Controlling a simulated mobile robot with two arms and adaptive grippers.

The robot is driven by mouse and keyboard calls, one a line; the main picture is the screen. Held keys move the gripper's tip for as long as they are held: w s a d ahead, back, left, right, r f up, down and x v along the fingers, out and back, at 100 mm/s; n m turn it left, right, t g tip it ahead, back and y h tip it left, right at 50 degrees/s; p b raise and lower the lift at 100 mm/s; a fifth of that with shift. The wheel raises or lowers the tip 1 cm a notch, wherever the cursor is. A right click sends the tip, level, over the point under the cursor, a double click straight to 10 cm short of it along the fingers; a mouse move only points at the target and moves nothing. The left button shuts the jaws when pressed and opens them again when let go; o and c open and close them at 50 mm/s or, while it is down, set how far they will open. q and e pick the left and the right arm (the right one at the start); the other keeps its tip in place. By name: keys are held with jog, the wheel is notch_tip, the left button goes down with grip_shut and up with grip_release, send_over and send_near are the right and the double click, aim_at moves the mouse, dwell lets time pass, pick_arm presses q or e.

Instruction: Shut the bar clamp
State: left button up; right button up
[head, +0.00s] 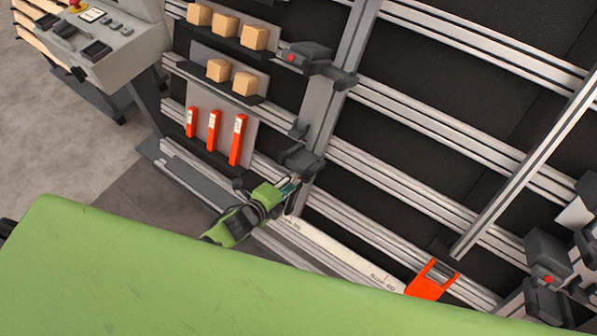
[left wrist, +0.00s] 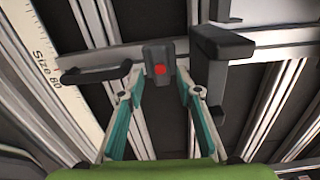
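The bar clamp appears to be the dark grey clamp (head: 302,160) on the lower part of the upright rail; its near side is partly covered by my gripper. In the left wrist view a dark clamp block with a red dot (left wrist: 158,60) lies ahead, between the fingertips in the picture. A dark lever (left wrist: 95,75) sticks out to its left and a dark angled arm (left wrist: 222,48) stands to its right. My left gripper (head: 290,184) is just below the clamp; the wrist view shows it (left wrist: 163,88) open and empty. Contact cannot be told. My right gripper is not in view.
A similar clamp with a red dot (head: 305,55) sits higher on the rail; another (head: 548,270) is at lower right. A ruler strip (head: 335,250) and an orange bracket (head: 432,280) lie below. Wooden blocks (head: 254,37), orange bars (head: 238,140) and a control panel (head: 95,30) are left.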

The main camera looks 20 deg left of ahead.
pick_arm(q)
jog(key=shift+p+v, duration=1.45)
jog(key=shift+v, duration=1.3)
